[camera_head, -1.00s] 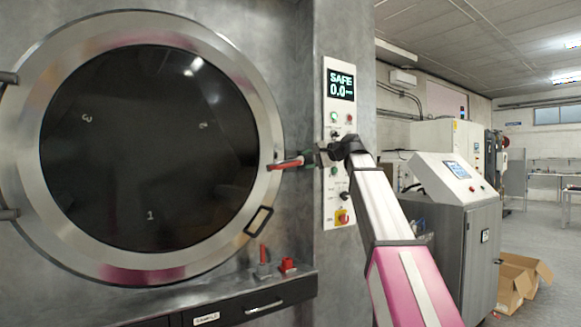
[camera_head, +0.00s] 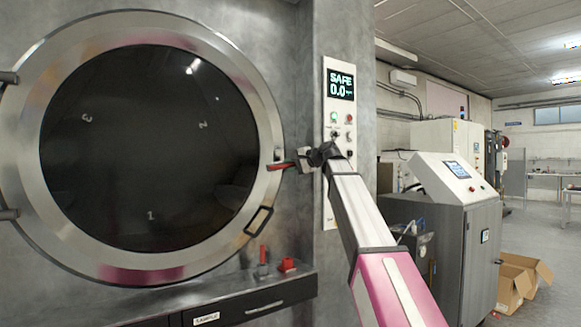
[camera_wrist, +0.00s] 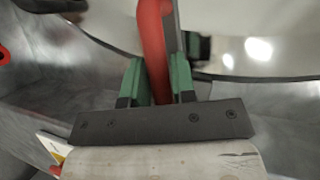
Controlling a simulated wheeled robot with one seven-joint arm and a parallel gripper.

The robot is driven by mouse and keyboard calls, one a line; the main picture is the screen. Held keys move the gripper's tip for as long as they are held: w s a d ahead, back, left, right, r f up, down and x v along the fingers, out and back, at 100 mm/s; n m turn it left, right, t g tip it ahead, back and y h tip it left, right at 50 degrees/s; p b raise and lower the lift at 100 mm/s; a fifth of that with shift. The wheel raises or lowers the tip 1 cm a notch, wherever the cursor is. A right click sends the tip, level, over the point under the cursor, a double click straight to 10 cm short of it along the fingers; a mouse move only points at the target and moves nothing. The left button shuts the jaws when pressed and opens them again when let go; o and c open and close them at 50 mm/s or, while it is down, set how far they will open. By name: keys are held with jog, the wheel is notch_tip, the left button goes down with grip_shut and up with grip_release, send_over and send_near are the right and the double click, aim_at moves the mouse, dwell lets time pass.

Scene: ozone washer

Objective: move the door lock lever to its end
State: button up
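The door lock lever (camera_head: 281,166) is a red handle at the right rim of the round door (camera_head: 267,120). It points right, nearly level, from the rim. My gripper (camera_head: 301,160) is at the lever's outer end and hides that end in the head view. In the wrist view the red lever (camera_wrist: 154,45) runs between the two green fingers of my gripper (camera_wrist: 158,80). The fingers lie close against it on both sides and look shut on it. The tip contact is partly hidden.
A control panel (camera_head: 341,120) reading SAFE 0.0 stands behind and right of my gripper. A ledge (camera_head: 220,299) below carries small red-topped parts (camera_head: 287,265). A black latch frame (camera_head: 258,220) sits low on the door rim. A grey cabinet (camera_head: 470,250) stands at the right.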

grip_shut()
jog(key=shift+f, duration=0.15)
jog(key=w+d+f+n+t+h, duration=0.4)
jog(key=w+d+f+n+h, duration=0.1)
jog(key=n, duration=0.5)
jog(key=shift+d+f+h, duration=0.85)
jog(key=shift+d+h, duration=0.1)
jog(key=shift+h, duration=0.25)
jog(key=shift+o, duration=2.4)
grip_release()
